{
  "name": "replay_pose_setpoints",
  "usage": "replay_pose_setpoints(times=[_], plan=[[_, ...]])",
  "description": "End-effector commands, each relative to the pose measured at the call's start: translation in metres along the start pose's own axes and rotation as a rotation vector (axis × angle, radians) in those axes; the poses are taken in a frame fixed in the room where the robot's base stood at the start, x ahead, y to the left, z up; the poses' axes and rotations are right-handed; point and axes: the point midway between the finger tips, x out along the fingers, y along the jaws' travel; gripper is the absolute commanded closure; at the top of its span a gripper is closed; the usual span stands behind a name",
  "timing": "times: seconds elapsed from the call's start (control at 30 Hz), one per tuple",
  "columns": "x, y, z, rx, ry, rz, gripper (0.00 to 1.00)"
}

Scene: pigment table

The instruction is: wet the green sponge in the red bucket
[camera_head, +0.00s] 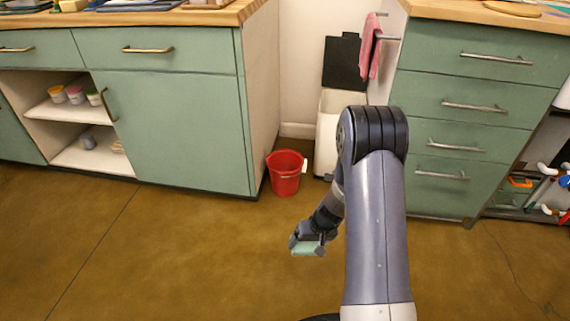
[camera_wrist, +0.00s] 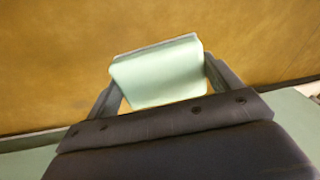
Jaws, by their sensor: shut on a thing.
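The red bucket (camera_head: 285,175) stands upright on the floor beside the left green cabinet. Its inside is dark red in the head view, and I cannot tell whether it holds water. My gripper (camera_head: 307,243) is above the floor, in front of the bucket and a little to its right in the picture, apart from it. It is shut on the green sponge (camera_head: 308,250). In the wrist view the pale green sponge (camera_wrist: 158,75) sits between the two fingers of my gripper (camera_wrist: 160,88). The bucket does not show in the wrist view.
A green cabinet (camera_head: 170,125) with open shelves stands left of the bucket. A green drawer unit (camera_head: 465,120) stands at right. A white bin (camera_head: 327,130) with a raised black lid is behind the bucket. A pink cloth (camera_head: 371,50) hangs above. The brown floor (camera_head: 180,260) in front is clear.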

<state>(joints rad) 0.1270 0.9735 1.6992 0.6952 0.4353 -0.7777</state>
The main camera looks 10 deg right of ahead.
Motion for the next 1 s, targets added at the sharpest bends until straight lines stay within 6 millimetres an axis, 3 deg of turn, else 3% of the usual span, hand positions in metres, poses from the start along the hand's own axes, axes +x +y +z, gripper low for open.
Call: replay_pose_setpoints(times=[0.47,0.83,0.93,1.0], plan=[[-0.037,-0.01,-0.006,-0.001,0.0,0.0,0.33],[-0.041,-0.011,-0.007,-0.001,0.002,-0.001,0.33],[-0.056,-0.016,-0.014,-0.004,0.007,-0.008,0.33],[-0.076,-0.022,-0.021,-0.007,0.014,-0.015,0.33]])
